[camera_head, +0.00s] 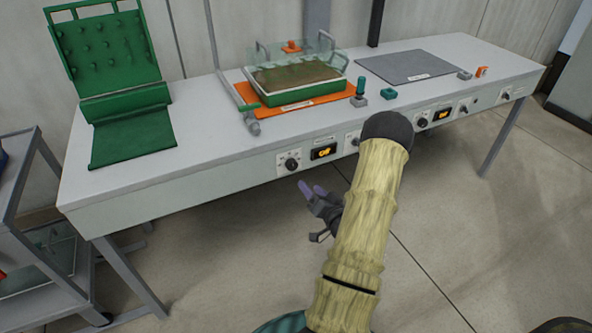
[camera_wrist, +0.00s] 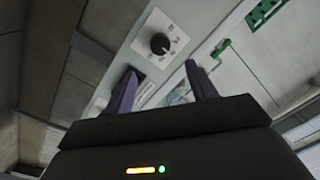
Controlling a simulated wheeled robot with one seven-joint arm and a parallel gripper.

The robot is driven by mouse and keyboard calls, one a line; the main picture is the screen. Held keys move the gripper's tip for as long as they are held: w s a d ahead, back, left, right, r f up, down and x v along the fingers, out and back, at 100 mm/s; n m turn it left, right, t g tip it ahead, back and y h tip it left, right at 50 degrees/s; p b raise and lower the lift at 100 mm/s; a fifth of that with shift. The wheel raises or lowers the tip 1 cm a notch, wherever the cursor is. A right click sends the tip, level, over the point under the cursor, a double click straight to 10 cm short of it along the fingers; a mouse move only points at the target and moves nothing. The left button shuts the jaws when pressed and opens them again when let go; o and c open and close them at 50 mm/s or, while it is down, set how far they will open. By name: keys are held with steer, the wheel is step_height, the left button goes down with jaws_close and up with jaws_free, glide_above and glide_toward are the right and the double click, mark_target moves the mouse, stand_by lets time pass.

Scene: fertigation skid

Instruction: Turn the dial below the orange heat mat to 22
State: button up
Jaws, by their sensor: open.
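The orange heat mat (camera_head: 276,112) lies on the bench under a green-rimmed tray of soil (camera_head: 306,95). On the bench's front face below it is a black dial (camera_head: 291,164) on a white plate, left of a small display with orange digits (camera_head: 323,152) that are too small to read. My gripper (camera_head: 310,188) is open and empty, below and slightly right of that dial and apart from it. In the wrist view a black dial (camera_wrist: 160,43) on a white plate shows ahead of my gripper's two purple fingers (camera_wrist: 160,88). Its setting cannot be read.
More controls (camera_head: 422,122) sit farther right on the front face, partly hidden by my arm. A grey mat (camera_head: 407,66) lies on the bench. A green folded stand (camera_head: 120,110) is at the left end. A shelf cart (camera_head: 30,210) stands at lower left.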

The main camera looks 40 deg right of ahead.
mark_target(293, 167)
steer(key=w, duration=0.3)
steer(key=w+d, duration=0.1)
steer(key=w, duration=0.6)
steer(key=shift+w+d+b, duration=0.2)
steer(key=shift+d+b, duration=0.1)
steer(key=shift+d, duration=0.05)
steer(key=c, duration=1)
